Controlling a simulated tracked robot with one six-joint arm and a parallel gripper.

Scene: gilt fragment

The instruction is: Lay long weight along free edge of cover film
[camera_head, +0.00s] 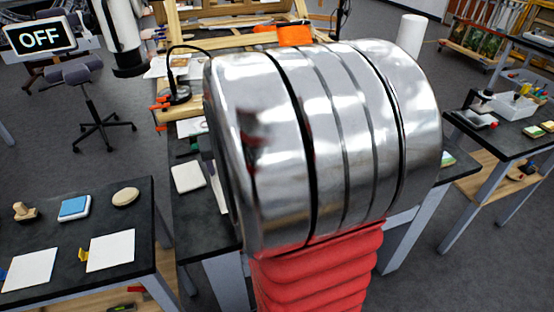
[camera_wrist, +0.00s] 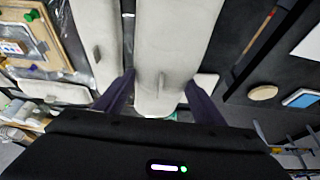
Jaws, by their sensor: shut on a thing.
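In the wrist view my gripper (camera_wrist: 160,78) is shut on a long, pale padded weight (camera_wrist: 180,35) with a small grey tab. Its dark fingers lie on either side of the weight. A second long pale weight (camera_wrist: 95,25) with a similar tab lies to the left, apart from the held one. A narrow dark, shiny strip shows between the two; I cannot tell whether it is the cover film, and its free edge is not clear. In the head view my own arm hides the gripper and the middle of the bench.
A wood-framed board (camera_wrist: 62,52) with green pins is at left in the wrist view. The side table (camera_head: 70,240) carries a blue pad (camera_head: 74,208), a beige oval block (camera_head: 125,196) and white sheets. A stool (camera_head: 98,115) and an OFF sign (camera_head: 40,36) stand behind.

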